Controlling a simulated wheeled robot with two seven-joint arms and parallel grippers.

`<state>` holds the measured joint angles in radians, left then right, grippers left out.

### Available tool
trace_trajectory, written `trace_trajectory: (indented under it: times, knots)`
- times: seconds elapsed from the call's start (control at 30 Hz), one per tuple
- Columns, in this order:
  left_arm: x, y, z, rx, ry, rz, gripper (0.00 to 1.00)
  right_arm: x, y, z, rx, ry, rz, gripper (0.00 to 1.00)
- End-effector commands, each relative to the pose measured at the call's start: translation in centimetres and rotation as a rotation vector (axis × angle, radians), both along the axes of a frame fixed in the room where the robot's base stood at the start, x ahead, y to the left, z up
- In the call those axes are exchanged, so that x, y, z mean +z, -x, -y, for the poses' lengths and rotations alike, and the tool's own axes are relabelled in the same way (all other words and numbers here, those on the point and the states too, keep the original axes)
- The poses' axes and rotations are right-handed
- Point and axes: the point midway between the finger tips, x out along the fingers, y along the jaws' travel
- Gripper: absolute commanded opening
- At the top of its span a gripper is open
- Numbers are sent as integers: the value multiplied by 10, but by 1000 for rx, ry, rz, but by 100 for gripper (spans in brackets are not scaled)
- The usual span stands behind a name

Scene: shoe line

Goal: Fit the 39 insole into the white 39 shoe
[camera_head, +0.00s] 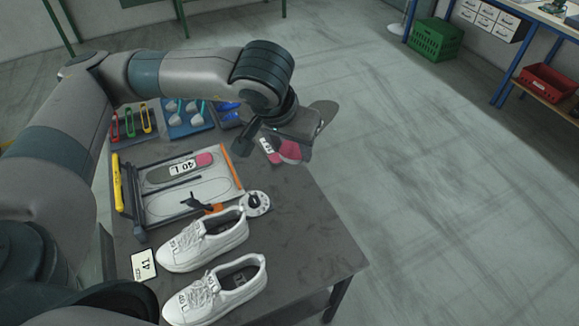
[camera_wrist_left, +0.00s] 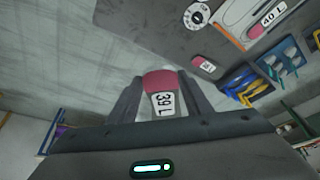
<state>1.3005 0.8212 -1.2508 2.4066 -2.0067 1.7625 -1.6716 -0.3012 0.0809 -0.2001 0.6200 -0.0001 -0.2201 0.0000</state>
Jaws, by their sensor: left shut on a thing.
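In the head view, the insole's grey end (camera_head: 325,113) sticks out beyond the gripper, above the table's far right edge. The jaws hide its middle. Two white shoes, an upper one (camera_head: 204,241) and a lower one (camera_head: 216,292), stand side by side near the table's front. Their size marks are too small to read surely. A card (camera_head: 144,265) marked 41 lies left of them. My right gripper is out of view.
A board (camera_head: 226,192) with a 40 L insole (camera_head: 178,173) lies mid-table. A round dial (camera_head: 255,203) sits beside it. Another labelled insole (camera_head: 267,146) lies partly behind the gripper. Bins of tools (camera_head: 186,115) stand at the back. The table's right front (camera_head: 310,238) is clear.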

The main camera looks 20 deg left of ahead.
Motion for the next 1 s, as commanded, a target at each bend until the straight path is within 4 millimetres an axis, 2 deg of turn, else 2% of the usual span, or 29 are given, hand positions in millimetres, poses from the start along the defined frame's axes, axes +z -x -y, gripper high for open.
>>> trace_trajectory:
  times: [0.37,0.57,0.77,1.0]
  knots:
    - [-1,-1,0,13,0,-1,23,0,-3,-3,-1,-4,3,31]
    - [-9,-7,-2,133,0,-12,23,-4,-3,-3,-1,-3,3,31]
    - [-28,-22,-8,440,4,-38,23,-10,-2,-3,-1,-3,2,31]
    - [-61,-42,-22,991,29,-77,23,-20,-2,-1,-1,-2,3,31]
